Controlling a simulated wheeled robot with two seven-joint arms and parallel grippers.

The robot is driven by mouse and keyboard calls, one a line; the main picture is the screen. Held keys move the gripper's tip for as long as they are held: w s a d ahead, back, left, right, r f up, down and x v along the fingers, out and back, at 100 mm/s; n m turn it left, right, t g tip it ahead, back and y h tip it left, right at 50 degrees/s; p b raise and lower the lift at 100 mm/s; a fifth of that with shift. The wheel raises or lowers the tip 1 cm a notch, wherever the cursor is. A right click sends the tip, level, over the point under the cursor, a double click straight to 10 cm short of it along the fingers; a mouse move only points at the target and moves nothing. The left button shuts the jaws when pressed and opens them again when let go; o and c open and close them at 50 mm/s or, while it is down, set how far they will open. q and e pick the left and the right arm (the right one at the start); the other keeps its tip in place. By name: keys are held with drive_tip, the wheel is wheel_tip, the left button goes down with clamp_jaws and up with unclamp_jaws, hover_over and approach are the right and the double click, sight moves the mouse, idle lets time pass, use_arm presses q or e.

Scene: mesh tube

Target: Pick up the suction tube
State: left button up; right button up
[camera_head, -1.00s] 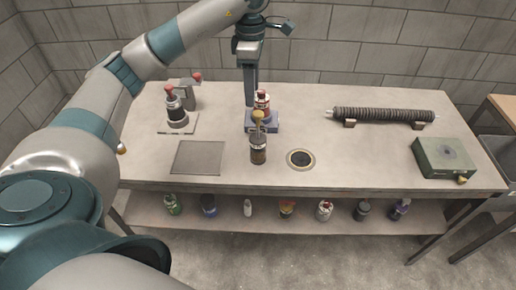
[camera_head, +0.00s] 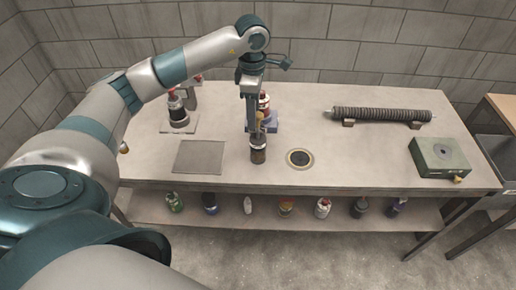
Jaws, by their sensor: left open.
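A dark jar (camera_head: 258,155) stands near the front edge of the table. A slim piece with a yellowish top (camera_head: 260,117), which looks like the suction tube, stands upright at its mouth, partly hidden behind my gripper. My left gripper (camera_head: 253,129) points straight down over the jar, open, with its fingers at the yellowish top. I cannot tell whether the fingers touch it. My right gripper is out of view.
A round inset plate (camera_head: 299,158) lies to the right. A dark ribbed roller (camera_head: 378,114) and a green box (camera_head: 440,155) are farther right. A flat grey plate (camera_head: 199,157) lies left.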

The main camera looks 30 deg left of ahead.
sight(258, 126)
use_arm(q)
drive_tip(key=shift+d+f+p, duration=0.4)
drive_tip(key=shift+f+p, duration=0.1)
drive_tip(key=shift+p, duration=0.1)
drive_tip(key=f, duration=0.1)
drive_tip(key=f+p, duration=0.1)
drive_tip(key=f, duration=0.1)
drive_tip(key=shift+w+d+p, duration=0.1)
drive_tip(key=shift+d+p, duration=0.2)
drive_tip(key=shift+d, duration=0.05)
drive_tip(key=shift+f, duration=0.5)
clamp_jaws()
